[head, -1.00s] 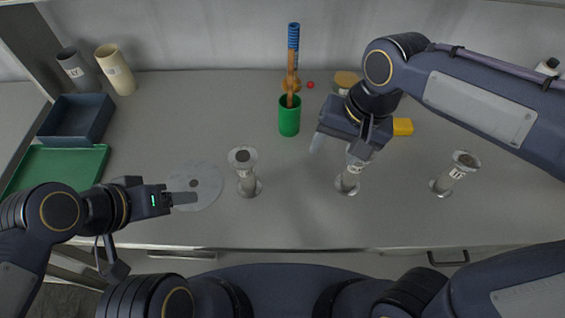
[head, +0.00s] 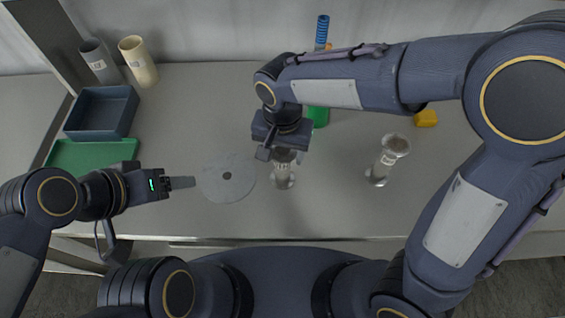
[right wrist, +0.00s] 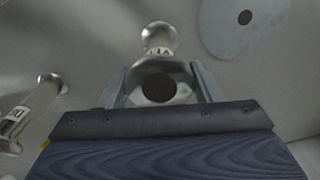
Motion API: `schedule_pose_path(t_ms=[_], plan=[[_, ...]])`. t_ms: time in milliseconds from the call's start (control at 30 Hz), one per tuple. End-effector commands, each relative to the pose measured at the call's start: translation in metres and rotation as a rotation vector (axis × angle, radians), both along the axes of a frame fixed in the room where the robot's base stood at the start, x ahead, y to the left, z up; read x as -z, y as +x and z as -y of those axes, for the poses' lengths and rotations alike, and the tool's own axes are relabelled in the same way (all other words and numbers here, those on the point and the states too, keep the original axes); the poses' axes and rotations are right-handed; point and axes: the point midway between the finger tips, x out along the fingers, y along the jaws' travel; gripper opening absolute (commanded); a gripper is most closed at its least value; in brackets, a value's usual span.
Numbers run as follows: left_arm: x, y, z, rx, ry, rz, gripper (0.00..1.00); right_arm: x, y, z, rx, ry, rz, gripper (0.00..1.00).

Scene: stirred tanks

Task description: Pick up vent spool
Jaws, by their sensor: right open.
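My right gripper (head: 281,158) is over a grey metal spool (head: 284,181) with flanged ends that stands upright beside the pale disc. In the right wrist view, my open right fingers (right wrist: 160,84) are on either side of this spool's upper flange (right wrist: 158,66). I cannot tell whether they touch it. Its label is partly covered and too small to read.
The flat pale disc (head: 228,191) with a dark centre lies left of the spool. A green cup (head: 319,116) and a yellow block (head: 426,118) stand behind. The front middle is clear.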

Motion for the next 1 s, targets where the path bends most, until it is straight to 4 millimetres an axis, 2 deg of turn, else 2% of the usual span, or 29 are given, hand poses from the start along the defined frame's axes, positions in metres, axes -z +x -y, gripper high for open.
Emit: schedule_pose_path(t_ms=[100, 233, 533, 767, 1000], plan=[[-0.001, 0.0, 0.0, 0.0, 0.0, 0.0, 0.66, 0.022, -0.001, 0.001, 0.001, -0.004, -0.005, 0.58], [-0.002, 0.0, 0.0, 0.0, 0.0, 0.0, 0.66, 0.037, -0.001, 0.001, 0.001, -0.002, -0.004, 0.58], [-0.002, 0.0, 0.0, 0.0, 0.0, 0.0, 0.66, 0.041, 0.0, 0.0, 0.001, 0.001, -0.001, 0.58], [-0.002, 0.0, 0.0, 0.0, 0.0, 0.0, 0.66, 0.041, 0.0, 0.0, 0.001, 0.001, -0.001, 0.28], [-0.002, 0.0, 0.0, 0.0, 0.0, 0.0, 0.66, 0.04, 0.0, 0.0, 0.001, 0.002, 0.001, 0.27]])
